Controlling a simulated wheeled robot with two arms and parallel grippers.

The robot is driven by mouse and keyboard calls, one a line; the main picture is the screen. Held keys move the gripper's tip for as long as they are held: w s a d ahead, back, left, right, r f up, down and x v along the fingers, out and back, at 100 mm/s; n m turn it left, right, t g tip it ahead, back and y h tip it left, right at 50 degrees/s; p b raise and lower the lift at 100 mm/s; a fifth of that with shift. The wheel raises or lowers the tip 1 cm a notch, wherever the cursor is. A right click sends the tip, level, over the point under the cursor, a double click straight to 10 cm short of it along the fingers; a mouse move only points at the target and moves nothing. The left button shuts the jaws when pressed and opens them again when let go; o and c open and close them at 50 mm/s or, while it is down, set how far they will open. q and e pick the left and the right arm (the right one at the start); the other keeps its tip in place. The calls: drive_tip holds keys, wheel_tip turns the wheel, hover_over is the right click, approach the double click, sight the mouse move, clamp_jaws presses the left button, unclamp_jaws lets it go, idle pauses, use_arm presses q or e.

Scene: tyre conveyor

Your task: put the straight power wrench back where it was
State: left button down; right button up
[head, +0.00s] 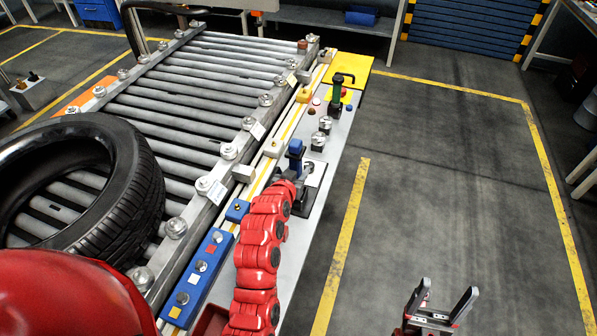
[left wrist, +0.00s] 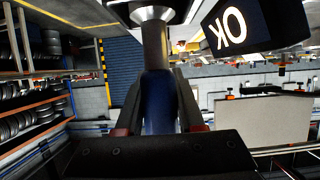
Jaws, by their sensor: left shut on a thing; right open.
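The straight power wrench (head: 296,148) has a blue body and shows at the end of my left arm, over the grey strip beside the conveyor. In the left wrist view the wrench (left wrist: 158,100) stands between the two fingers, with a blue grip and a metal upper part. My left gripper (head: 298,172) is shut on it; the arm partly hides the fingers in the head view. I cannot tell whether the wrench touches its place. My right gripper (head: 441,302) is open and empty over the floor at the lower right.
A green-handled tool (head: 336,88) stands farther along the strip, with metal sockets (head: 322,130) nearer. A blue button panel (head: 200,268) lies left of my left arm. A tyre (head: 135,195) rests on the roller conveyor (head: 205,85). The floor (head: 440,170) at right is clear.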

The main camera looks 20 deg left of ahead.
use_arm(q)
drive_tip(key=shift+f, duration=0.5)
drive_tip(key=shift+f, duration=0.15)
drive_tip(key=c, duration=0.5)
unclamp_jaws()
drive_tip(key=shift+p+v, duration=0.45)
drive_tip(key=shift+v, duration=5.65)
drive_tip(key=shift+f, duration=0.1)
